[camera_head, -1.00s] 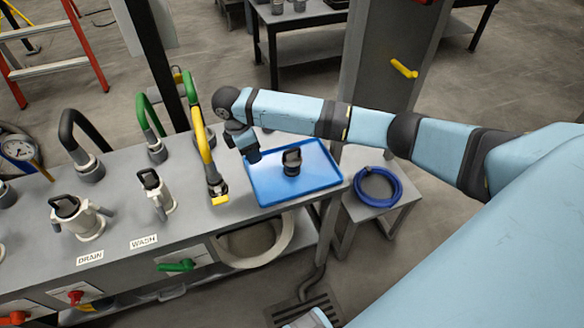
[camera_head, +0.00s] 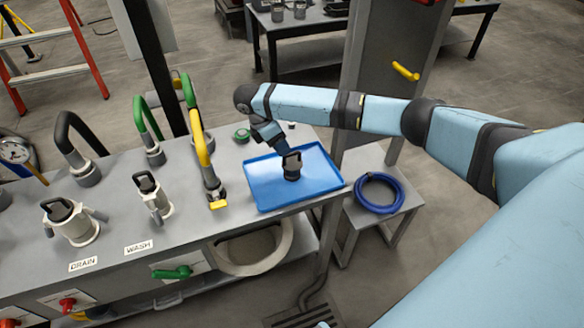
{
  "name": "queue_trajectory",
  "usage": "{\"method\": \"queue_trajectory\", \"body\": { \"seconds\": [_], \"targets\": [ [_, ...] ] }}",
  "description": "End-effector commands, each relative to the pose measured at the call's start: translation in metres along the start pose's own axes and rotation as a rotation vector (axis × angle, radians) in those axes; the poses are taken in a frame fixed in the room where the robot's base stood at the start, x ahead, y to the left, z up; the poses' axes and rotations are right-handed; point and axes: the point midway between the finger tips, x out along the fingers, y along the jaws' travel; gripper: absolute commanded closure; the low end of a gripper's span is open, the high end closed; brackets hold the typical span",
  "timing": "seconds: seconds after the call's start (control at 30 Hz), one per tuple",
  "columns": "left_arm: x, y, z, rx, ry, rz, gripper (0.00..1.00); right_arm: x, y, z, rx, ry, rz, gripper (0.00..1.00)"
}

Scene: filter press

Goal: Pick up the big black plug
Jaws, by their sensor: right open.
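A big black plug (camera_head: 292,173) with a loop handle on top stands upright on the blue tray (camera_head: 322,181) at the right end of the grey bench. My right gripper (camera_head: 283,148) is open and points down at the handle from behind and slightly left. Its fingertips are at or very near the handle top. I cannot tell whether they touch it or lie around it. My left gripper is not in view.
Left of the tray stand a yellow curved hose (camera_head: 203,150), a green one (camera_head: 147,130) and a black one (camera_head: 75,140). White DRAIN (camera_head: 72,225) and WASH (camera_head: 154,200) fittings stand in front. A blue hose coil (camera_head: 378,193) lies on a low stand. A green round part (camera_head: 242,135) sits behind the tray.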

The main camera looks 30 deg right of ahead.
Motion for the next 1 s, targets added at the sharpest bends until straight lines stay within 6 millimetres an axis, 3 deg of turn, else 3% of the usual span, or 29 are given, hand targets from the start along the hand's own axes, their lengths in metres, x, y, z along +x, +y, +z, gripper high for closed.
{"method": "queue_trajectory", "body": {
  "seconds": [0.33, 0.57, 0.6, 0.8, 1.0],
  "targets": [
    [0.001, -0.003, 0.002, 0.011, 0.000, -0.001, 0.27, 0.046, -0.007, 0.008, 0.000, -0.002, -0.002, 0.57],
    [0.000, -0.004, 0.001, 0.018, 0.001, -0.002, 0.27, 0.050, -0.007, 0.008, 0.000, 0.000, 0.000, 0.57],
    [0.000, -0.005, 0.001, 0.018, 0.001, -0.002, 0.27, 0.050, -0.007, 0.008, 0.000, 0.000, 0.000, 0.59],
    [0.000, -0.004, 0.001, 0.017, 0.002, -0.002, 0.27, 0.050, -0.007, 0.007, 0.000, 0.000, 0.000, 1.00],
    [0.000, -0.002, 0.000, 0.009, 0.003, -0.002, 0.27, 0.050, -0.007, 0.007, 0.000, 0.000, 0.000, 1.00]
  ]
}}
